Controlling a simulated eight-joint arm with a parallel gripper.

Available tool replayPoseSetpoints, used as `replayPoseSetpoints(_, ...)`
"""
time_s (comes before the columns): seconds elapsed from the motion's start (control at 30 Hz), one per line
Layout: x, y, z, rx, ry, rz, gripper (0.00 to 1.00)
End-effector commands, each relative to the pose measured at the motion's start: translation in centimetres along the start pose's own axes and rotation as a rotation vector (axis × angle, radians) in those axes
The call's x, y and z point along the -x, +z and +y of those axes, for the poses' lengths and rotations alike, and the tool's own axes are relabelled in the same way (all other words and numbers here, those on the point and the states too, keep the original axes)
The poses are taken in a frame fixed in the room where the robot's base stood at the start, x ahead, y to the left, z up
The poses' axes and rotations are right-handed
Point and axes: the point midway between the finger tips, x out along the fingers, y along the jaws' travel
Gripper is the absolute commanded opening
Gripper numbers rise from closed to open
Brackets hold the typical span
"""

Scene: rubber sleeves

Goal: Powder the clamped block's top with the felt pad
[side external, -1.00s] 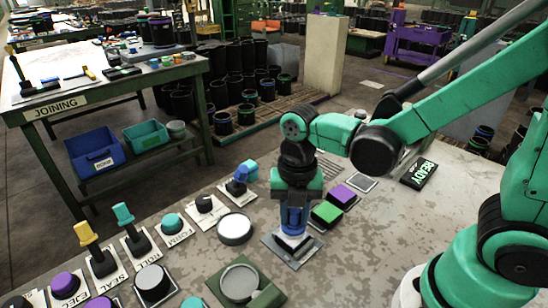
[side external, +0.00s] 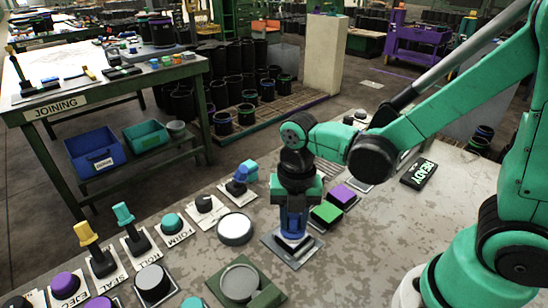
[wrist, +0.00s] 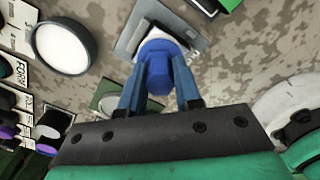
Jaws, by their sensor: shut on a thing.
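My gripper (side external: 292,228) points down over a square grey plate (side external: 272,240) on the worktable. In the wrist view my gripper (wrist: 160,90) is shut on a blue, round-ended handle (wrist: 157,70), which looks like that of the felt pad. The pad's underside is hidden, so I cannot tell whether it touches the plate. A green fixture with a round grey disc (side external: 240,282) stands nearer the camera, left of my gripper. I cannot tell which thing is the clamped block.
A green block (side external: 327,212) and a purple block (side external: 342,194) sit close right of my gripper. A white round disc (side external: 235,229) lies to its left. Several knobs and levers line the table's left edge.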

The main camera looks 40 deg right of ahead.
Motion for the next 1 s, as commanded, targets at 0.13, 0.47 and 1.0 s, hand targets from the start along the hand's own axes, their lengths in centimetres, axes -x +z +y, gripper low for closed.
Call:
replayPoseSetpoints(0.13, 0.0, 0.0, -0.3, -0.001, 0.0, 0.0, 0.0)
replayPoseSetpoints(0.47, 0.1, 0.0, -1.8, -0.001, 0.0, 0.0, 0.0)
replayPoseSetpoints(1.0, 0.0, 1.7, -0.2, 0.0, 0.0, 0.0, 0.0)
